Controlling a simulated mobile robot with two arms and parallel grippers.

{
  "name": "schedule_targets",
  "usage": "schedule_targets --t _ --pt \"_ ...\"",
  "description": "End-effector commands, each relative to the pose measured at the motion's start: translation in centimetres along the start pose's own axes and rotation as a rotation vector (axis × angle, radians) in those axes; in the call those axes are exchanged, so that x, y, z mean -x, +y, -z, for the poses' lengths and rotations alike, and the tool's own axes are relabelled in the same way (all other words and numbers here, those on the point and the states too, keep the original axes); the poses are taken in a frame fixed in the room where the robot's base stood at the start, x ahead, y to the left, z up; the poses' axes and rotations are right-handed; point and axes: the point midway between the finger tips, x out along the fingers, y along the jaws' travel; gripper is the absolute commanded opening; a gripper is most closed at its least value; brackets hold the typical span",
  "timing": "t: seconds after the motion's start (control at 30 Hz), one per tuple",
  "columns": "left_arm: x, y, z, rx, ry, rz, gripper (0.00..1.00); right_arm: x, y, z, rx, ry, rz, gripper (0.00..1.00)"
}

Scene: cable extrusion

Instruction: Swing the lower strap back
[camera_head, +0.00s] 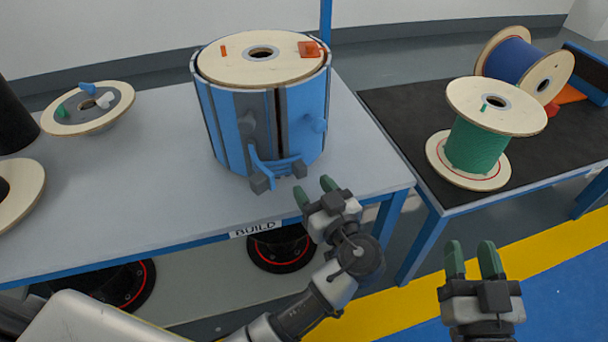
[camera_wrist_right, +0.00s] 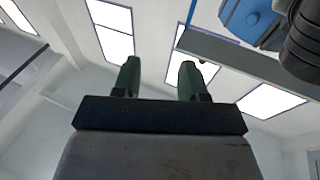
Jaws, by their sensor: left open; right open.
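A blue and grey drum-shaped shell (camera_head: 228,120) stands upright on the table around a spool with a pale wooden top disc (camera_head: 240,66). A dark vertical gap runs down its front. Low on the front, a blue strap-like piece (camera_head: 278,166) with grey blocks at its ends spans the gap; I take it for the lower strap, and cannot tell whether it is latched. My left gripper (camera_head: 315,190) is open and empty, just right of and in front of that piece, apart from it. My right gripper (camera_head: 471,258) is open and empty over the floor at the right; its fingers show in the right wrist view (camera_wrist_right: 158,78).
The grey table (camera_head: 150,190) carries a "BUILD" label (camera_head: 256,229) on its front edge. A flanged disc (camera_head: 88,108) lies at its left. A dark-topped table at the right holds a green spool (camera_head: 476,146) and a blue spool (camera_head: 512,60). Black reels stand under the grey table.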

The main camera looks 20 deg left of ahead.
Motion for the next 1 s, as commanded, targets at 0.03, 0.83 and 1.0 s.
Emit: schedule_targets --t 0.03,0.83,1.0 --pt "-1.1 0.0 -0.1 -0.001 0.003 0.001 0.51 0.0 -0.1 0.1 -0.001 0.021 0.001 0.43" --pt "-5.0 0.0 -0.1 -0.003 -0.002 -0.001 0.27 -0.1 -0.2 1.4 -0.003 0.115 0.005 0.43" --pt "-5.0 0.0 -0.1 -0.003 -0.002 -0.001 0.01 -0.1 -0.2 1.4 -0.003 0.115 0.005 0.43"
